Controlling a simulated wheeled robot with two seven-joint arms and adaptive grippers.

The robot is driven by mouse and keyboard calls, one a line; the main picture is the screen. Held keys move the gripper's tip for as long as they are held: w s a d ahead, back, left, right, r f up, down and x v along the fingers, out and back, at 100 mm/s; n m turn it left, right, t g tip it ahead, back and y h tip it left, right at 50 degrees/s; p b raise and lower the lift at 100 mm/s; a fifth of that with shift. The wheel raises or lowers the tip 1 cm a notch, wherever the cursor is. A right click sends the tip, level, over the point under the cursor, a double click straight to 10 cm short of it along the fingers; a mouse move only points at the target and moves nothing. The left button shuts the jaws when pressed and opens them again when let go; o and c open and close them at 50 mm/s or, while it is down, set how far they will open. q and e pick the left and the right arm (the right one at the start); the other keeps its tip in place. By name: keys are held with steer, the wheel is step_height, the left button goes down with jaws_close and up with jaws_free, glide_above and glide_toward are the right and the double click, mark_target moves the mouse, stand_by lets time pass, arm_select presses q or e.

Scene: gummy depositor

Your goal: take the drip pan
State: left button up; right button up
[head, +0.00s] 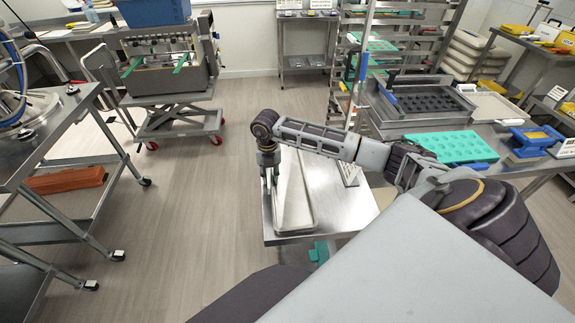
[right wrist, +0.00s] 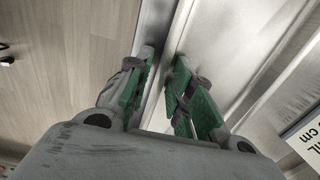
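The drip pan (head: 294,205), a long, narrow, pale metal tray, lies lengthwise on a low steel table near the table's left edge. It also fills much of the right side of the right wrist view (right wrist: 225,60). My right gripper (head: 269,184) points down at the pan's left long side. In the right wrist view its green-padded fingers (right wrist: 161,58) stand a little apart, with the pan's left edge running between them. I see no clear contact of the pads with the rim. My left gripper is not in view.
The low steel table (head: 345,205) has bare room right of the pan, with a printed sign (head: 348,172) there. A steel bench with a teal mold (head: 452,147) stands at right. A wheeled cart (head: 60,140) stands at left. The floor between is clear.

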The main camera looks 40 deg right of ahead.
jaws_close()
steer(key=shift+r, duration=0.6)
step_height(320, 180, up, 4)
steer(key=shift+r, duration=0.2)
step_height(320, 180, up, 3)
steer(key=shift+r+b, duration=0.1)
steer(key=shift+b, duration=0.2)
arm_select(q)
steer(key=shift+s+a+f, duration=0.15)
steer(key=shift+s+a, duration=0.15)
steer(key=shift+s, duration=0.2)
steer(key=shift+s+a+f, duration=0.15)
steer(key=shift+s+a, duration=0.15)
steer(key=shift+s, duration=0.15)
arm_select(e)
steer(key=shift+r, duration=0.65)
